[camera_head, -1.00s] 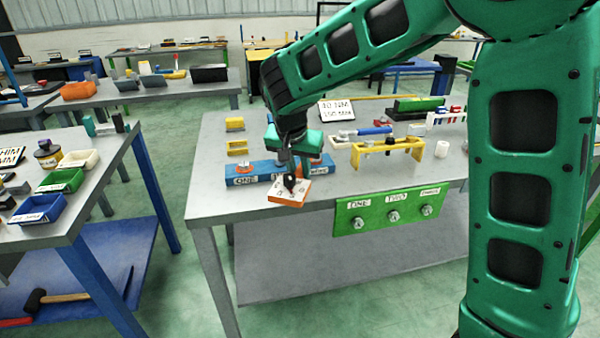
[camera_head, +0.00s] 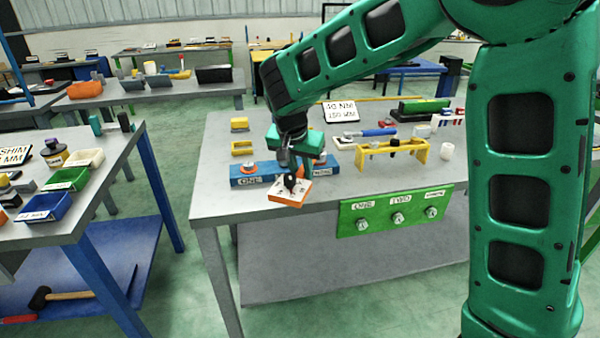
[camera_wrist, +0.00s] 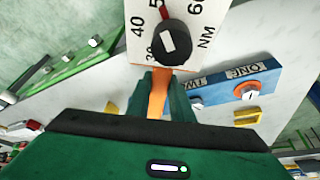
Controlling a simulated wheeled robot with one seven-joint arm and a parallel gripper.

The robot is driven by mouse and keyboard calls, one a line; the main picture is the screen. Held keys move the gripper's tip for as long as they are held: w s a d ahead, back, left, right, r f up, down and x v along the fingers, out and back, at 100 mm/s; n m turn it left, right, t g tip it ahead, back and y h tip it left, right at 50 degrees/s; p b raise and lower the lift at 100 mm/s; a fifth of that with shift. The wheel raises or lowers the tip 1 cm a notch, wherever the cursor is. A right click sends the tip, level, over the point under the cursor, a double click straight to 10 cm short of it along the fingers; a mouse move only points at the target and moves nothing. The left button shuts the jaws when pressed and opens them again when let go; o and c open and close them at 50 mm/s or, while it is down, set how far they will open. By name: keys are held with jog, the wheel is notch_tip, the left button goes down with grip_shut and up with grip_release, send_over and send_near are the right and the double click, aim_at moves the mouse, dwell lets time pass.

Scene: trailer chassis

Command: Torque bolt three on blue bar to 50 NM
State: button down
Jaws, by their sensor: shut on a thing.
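The blue bar (camera_head: 244,181) lies near the front edge of the grey table. Its label ONE is at the left end, where an orange ring (camera_head: 249,168) surrounds a bolt; my gripper hides its middle. In the wrist view the bar (camera_wrist: 216,86) shows labels ONE and TWO, with the ringed bolt (camera_wrist: 248,91) and a bare bolt (camera_wrist: 196,102); bolt three is hidden. My gripper (camera_wrist: 162,88) is shut on the orange handle of the torque tool (camera_wrist: 143,50). The tool's white dial face (camera_head: 286,193) reads NM; its black knob's red pointer is near 50.
A green bar (camera_head: 365,216) with labelled bolts hangs on the table's front edge. A yellow frame (camera_head: 373,152) stands right of the blue bar, and yellow blocks (camera_head: 240,124) stand behind it. A sign (camera_head: 341,111) reads 40 NM, 150 NM. A bench with coloured bins (camera_head: 66,180) is left.

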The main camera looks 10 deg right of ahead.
jog(key=shift+s+d, duration=0.1)
jog(key=shift+d, duration=0.15)
jog(key=shift+r, duration=0.1)
jog(key=shift+r, duration=2.95)
